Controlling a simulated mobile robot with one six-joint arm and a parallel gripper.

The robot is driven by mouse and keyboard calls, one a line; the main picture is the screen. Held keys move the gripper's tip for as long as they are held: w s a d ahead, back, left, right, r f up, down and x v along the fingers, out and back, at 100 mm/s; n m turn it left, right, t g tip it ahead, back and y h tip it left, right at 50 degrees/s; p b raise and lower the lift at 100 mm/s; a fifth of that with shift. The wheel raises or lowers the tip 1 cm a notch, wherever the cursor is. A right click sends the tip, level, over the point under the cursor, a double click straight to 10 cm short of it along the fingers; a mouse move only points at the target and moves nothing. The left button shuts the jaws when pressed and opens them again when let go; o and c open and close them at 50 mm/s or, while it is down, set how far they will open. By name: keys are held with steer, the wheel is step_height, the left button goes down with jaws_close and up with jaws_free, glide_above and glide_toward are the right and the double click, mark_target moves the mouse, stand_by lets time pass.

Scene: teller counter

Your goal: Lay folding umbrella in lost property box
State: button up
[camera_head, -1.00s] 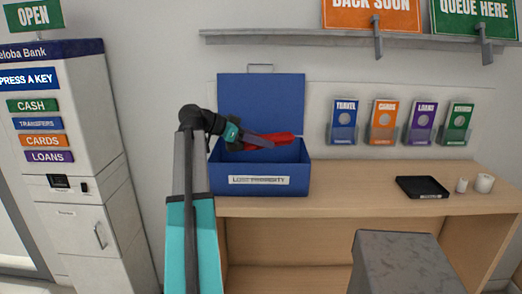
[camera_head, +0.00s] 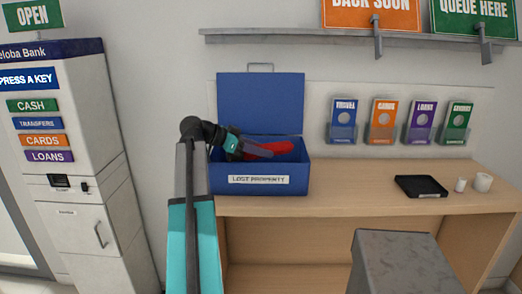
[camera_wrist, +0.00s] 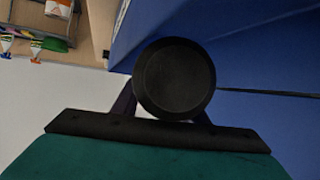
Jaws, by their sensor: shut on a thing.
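The lost property box (camera_head: 217,180) is blue, with its lid raised against the wall, and stands at the left end of the counter. My gripper (camera_head: 270,152) is shut on the folding umbrella (camera_head: 282,147), whose red part shows in the head view. The umbrella is over the open box, low at the rim level, and lies roughly level across it. In the wrist view the round black end of the umbrella (camera_wrist: 174,78) faces the camera, with blue box walls (camera_wrist: 265,60) behind it. Whether the umbrella touches the box floor is hidden.
Leaflet holders (camera_head: 343,133) hang on the wall behind. A grey block (camera_head: 400,262) stands in the foreground. The counter's middle (camera_head: 350,185) is clear.

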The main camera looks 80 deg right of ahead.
steer(key=shift+f, duration=0.1)
steer(key=o, duration=1.2)
steer(key=shift+o, duration=0.2)
steer(key=shift+r, duration=0.2)
steer(key=b+v, duration=0.2)
steer(key=v, duration=0.9)
steer(key=shift+w+d+f, duration=0.1)
steer(key=shift+w+a+r, duration=0.25)
steer(key=shift+w, duration=0.1)
